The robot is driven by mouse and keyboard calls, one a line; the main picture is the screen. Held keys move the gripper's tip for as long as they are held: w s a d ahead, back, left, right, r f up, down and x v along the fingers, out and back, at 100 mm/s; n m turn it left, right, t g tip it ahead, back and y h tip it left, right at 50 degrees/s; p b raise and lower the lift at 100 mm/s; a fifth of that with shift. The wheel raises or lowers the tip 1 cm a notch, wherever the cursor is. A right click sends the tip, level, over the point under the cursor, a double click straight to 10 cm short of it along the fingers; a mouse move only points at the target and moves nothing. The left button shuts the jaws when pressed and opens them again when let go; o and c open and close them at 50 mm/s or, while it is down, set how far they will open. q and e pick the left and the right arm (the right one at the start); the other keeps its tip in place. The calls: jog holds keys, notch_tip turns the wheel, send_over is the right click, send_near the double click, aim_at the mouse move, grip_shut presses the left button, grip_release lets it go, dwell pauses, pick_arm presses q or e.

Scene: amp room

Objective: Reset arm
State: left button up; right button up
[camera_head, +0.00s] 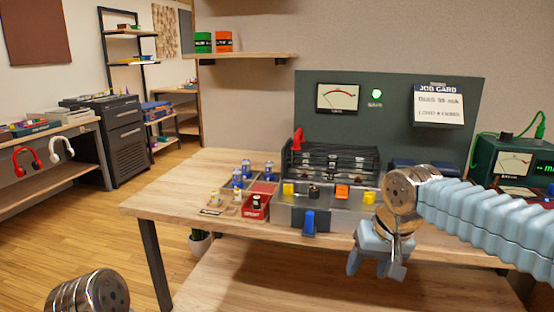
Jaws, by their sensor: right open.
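My right gripper (378,268) hangs at the front edge of the wooden workbench (170,190), with its fingers pointing down. It is open and nothing shows between its fingers. My right arm (490,212) reaches in from the right edge of the view with its ribbed blue sleeve. At the bottom left only a metal joint of my left arm (88,294) shows; the left gripper is out of view.
On the bench stand an amplifier chassis (345,212), a red tray (256,207), several small parts and a green-screen meter box (510,160). A green panel (395,115) with a meter and job card stands behind. Bare wood lies at the bench's left.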

jog(key=s+a+f+g+y, duration=0.15)
jog(key=a+f, duration=0.25)
jog(key=f, duration=1)
jog(key=a+f+y, duration=0.2)
jog(key=a+f, duration=0.1)
jog(key=f, duration=1.2)
jog(key=s+f+m, duration=0.1)
jog(key=s+f, duration=1.4)
jog(key=f, duration=0.2)
jog(key=shift+s+a+g+h, duration=0.3)
jog(key=shift+s+g+h, duration=0.05)
jog(key=shift+g, duration=0.1)
